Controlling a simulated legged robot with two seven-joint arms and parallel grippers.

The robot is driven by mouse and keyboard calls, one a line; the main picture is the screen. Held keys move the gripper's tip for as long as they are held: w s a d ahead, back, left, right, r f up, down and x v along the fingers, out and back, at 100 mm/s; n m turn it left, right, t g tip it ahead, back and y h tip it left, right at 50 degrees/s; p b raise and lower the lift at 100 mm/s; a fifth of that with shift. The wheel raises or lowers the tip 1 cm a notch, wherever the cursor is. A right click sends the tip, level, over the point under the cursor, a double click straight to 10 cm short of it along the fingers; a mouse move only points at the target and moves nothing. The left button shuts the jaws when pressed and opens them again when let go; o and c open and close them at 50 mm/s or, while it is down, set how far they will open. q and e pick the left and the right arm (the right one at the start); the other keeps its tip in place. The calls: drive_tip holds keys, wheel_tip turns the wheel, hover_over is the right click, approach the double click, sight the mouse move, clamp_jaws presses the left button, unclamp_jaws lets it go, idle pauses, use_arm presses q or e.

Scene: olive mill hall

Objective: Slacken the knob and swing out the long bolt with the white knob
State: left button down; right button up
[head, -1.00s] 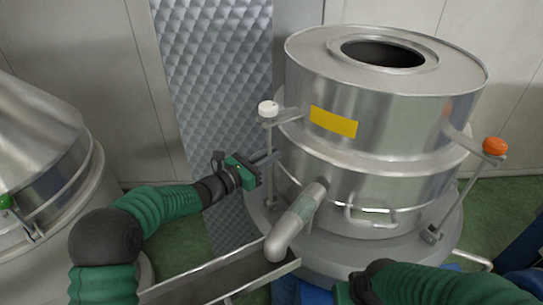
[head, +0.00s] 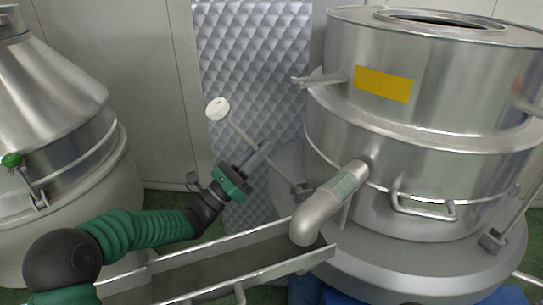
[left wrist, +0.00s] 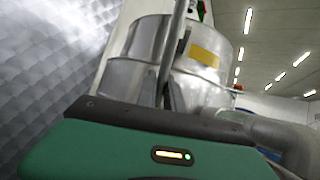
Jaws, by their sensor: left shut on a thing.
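The long bolt (head: 243,136) with the white knob (head: 217,108) leans out to the left, away from the steel vessel (head: 410,150). Its lower end is at the pivot (head: 303,189) low on the vessel's side. The forked lug (head: 318,79) above is empty, apart from the bolt. My left gripper (head: 260,156) is shut on the bolt's rod, between knob and pivot. In the left wrist view the rod (left wrist: 174,48) rises from between the fingers, with the vessel behind; the knob is out of that view. My right gripper is not in view.
A steel spout (head: 330,205) juts from the vessel over an open trough (head: 210,272), just below and right of my left gripper. A second, cone-topped vessel (head: 50,90) with a green knob (head: 12,160) stands at the left. A quilted metal panel (head: 250,60) is behind the bolt.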

use_arm(q)
drive_tip(key=shift+s+a+f+t, duration=0.15)
drive_tip(key=shift+a+f+t, duration=0.1)
drive_tip(key=shift+a+t, duration=0.1)
